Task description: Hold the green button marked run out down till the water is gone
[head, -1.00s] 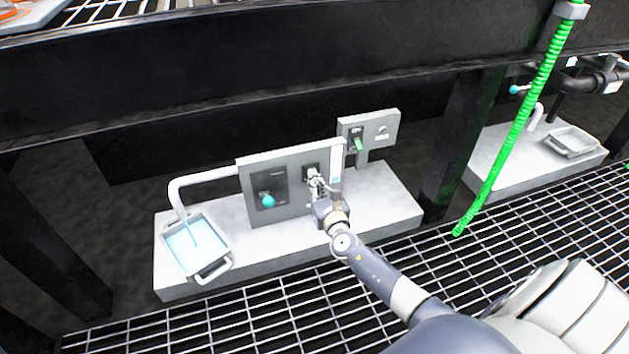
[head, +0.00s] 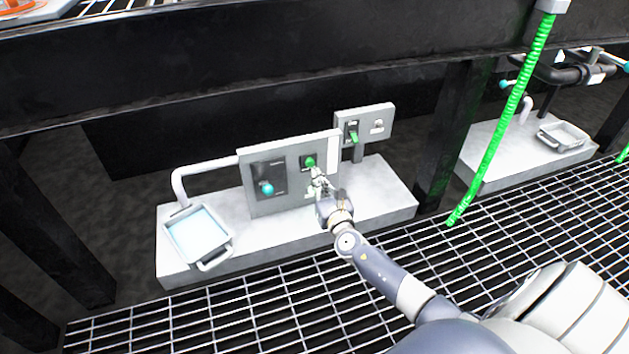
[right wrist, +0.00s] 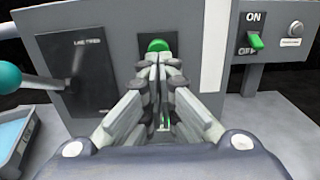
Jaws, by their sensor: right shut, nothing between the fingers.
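The green button (head: 310,162) is on the right half of the grey panel (head: 288,206). It stands out, and its label cannot be read. In the right wrist view the button (right wrist: 158,45) shows just above my fingertips. My right gripper (head: 317,174) is shut and empty, in front of and a little below the button, apparently apart from it. The tray (head: 228,248) at the left holds pale blue water (head: 197,234). A white spout pipe (head: 200,168) bends down over the tray, and no stream shows from it. My left gripper is not in view.
A lever with a teal knob (head: 266,188) is on the panel's left half. Behind right, a small box (head: 376,114) carries a green ON/OFF switch (right wrist: 256,41). A green hose (head: 492,150) hangs at right. A second tray (head: 563,136) stands at far right.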

